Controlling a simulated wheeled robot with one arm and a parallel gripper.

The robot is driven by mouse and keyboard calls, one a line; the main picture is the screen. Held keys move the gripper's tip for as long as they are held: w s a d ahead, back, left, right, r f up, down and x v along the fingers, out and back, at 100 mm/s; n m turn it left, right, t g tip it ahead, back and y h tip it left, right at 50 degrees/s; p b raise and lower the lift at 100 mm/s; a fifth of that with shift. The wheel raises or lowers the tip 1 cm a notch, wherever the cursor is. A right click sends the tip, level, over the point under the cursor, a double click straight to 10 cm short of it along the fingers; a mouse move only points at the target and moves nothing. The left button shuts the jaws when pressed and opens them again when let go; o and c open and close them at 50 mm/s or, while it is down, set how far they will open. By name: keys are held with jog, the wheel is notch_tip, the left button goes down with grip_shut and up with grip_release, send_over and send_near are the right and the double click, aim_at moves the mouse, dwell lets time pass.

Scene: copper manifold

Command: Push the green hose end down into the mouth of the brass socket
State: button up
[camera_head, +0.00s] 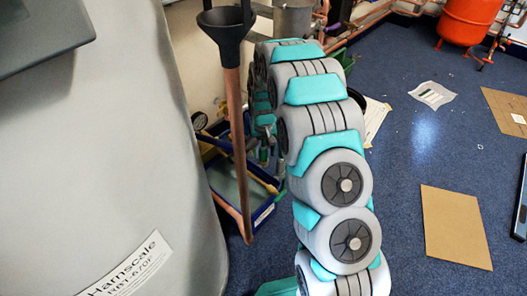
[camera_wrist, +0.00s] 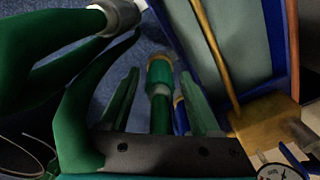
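In the wrist view, the two dark green fingers of my gripper (camera_wrist: 158,74) stand apart. A green hose end with a brass-coloured collar (camera_wrist: 160,72) lies between them in the picture, with clear gaps on both sides. I cannot tell its depth relative to the fingertips. A brass block (camera_wrist: 262,118), perhaps the socket's body, is right of the right finger; no open mouth is clear. A thick green hose (camera_wrist: 85,100) loops along the left, with a grey ferrule at the top. In the head view my own arm hides the gripper, and I cannot make out hose end or socket.
A blue-rimmed tray (camera_head: 263,214) lies behind an upright copper pipe (camera_head: 238,150) topped by a black funnel (camera_head: 226,24). A large grey casing (camera_head: 120,150) fills the left. Cardboard (camera_head: 455,226) and paper (camera_head: 432,94) lie on the open blue floor. A gauge (camera_wrist: 278,172) shows bottom right.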

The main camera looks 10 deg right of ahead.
jog(key=shift+o, duration=0.5)
notch_tip(320, 180, up, 8)
jog(key=shift+f+p, duration=0.1)
jog(key=shift+p, duration=0.2)
dwell(0.4)
